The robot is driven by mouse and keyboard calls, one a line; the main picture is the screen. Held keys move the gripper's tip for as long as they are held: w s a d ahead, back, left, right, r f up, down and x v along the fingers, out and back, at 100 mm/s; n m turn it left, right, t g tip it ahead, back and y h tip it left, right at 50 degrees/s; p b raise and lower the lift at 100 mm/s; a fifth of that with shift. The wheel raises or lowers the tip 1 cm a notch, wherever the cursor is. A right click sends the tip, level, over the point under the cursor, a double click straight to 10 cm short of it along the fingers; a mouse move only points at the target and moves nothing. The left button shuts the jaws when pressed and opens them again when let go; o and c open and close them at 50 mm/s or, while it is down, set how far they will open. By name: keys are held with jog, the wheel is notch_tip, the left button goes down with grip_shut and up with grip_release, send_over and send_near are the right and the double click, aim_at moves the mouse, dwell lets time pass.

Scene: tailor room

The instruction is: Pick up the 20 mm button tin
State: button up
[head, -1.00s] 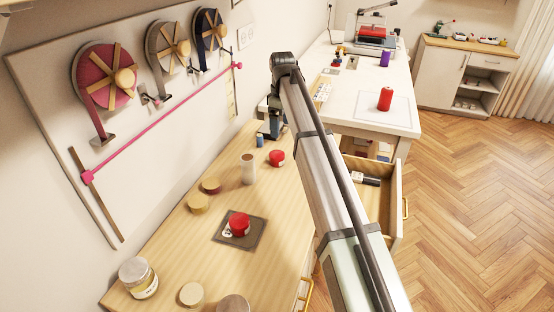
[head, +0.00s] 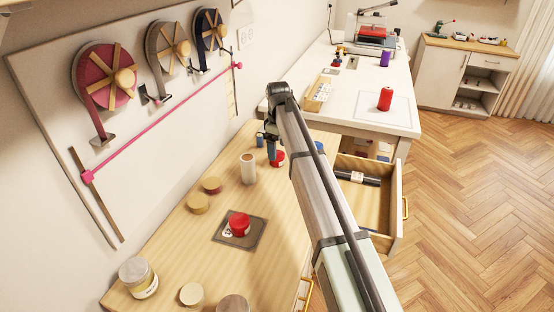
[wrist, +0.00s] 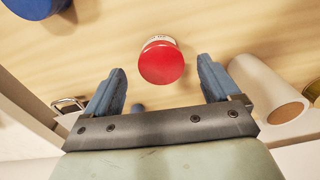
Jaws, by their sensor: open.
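A red round tin (head: 279,160) stands on the wooden worktop by my gripper. In the wrist view its red lid (wrist: 162,62) lies centred just beyond the fingertips, with a sliver of pale label at its far edge. My gripper (wrist: 162,82) is open and empty, one blue finger on each side of the line to that lid. In the head view my gripper (head: 271,149) is beside the tin and partly covers it. Another red tin (head: 239,223) with a white label sits on a dark square mat (head: 254,236). No size marking is readable on either.
A cream cylinder (head: 248,169) stands near the tin, at right in the wrist view (wrist: 262,88). A blue item (wrist: 36,6) is at the wrist view's upper left. Round tins (head: 198,203), a glass jar (head: 138,277) and an open drawer (head: 376,203) are nearby.

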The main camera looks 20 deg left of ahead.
jog(key=f, duration=0.4)
jog(key=shift+a+f, duration=0.2)
jog(key=shift+a, duration=0.1)
jog(key=c, duration=1.2)
